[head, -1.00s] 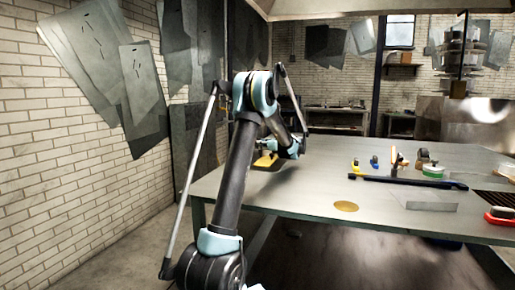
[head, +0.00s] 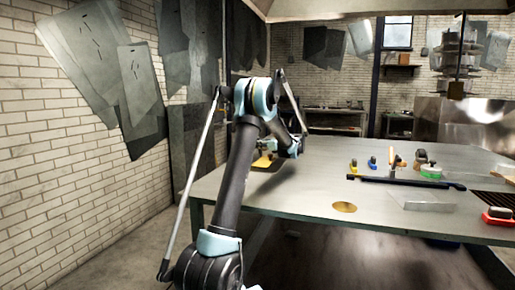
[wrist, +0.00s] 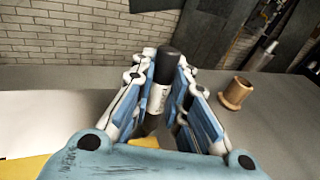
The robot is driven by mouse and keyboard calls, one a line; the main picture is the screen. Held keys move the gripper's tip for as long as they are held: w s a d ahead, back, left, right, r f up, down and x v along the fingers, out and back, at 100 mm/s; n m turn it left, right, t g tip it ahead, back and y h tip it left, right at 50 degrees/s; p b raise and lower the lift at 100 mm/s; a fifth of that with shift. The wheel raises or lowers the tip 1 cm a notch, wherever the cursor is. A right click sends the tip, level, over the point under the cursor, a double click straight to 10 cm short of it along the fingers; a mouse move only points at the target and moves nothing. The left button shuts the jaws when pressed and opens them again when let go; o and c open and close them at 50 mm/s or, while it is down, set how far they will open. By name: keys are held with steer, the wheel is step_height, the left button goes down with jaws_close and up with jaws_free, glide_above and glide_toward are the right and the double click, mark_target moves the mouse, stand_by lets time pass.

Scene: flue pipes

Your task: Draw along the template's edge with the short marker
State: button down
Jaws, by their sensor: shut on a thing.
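My gripper (wrist: 160,95) is shut on a marker (wrist: 158,97) with a black end and a white printed label, which stands roughly upright between the blue-padded fingers. Its lower end is hidden by my gripper. A flat yellow piece (wrist: 24,169), which may be the template, shows at the lower left of the wrist view and again between the fingers. In the head view, the yellow piece (head: 263,161) lies at the left part of the table, by my gripper. I cannot tell whether the marker's tip touches anything.
A wooden spool (wrist: 236,93) stands right of my gripper. A pale sheet (wrist: 45,117) lies to the left. On the table (head: 300,188) are a brass disc (head: 344,207), a long dark bar (head: 405,181), a clear block (head: 424,200) and a red item (head: 497,215). Brick walls stand behind.

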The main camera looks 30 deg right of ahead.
steer(key=shift+w+d, duration=0.2)
steer(key=shift+r, duration=0.15)
steer(key=shift+w+a+r, duration=0.1)
steer(key=shift+r, duration=0.85)
steer(key=shift+w+a+r, duration=0.15)
steer(key=shift+r, duration=0.85)
steer(key=shift+w+a+r, duration=0.1)
steer(key=shift+r, duration=0.85)
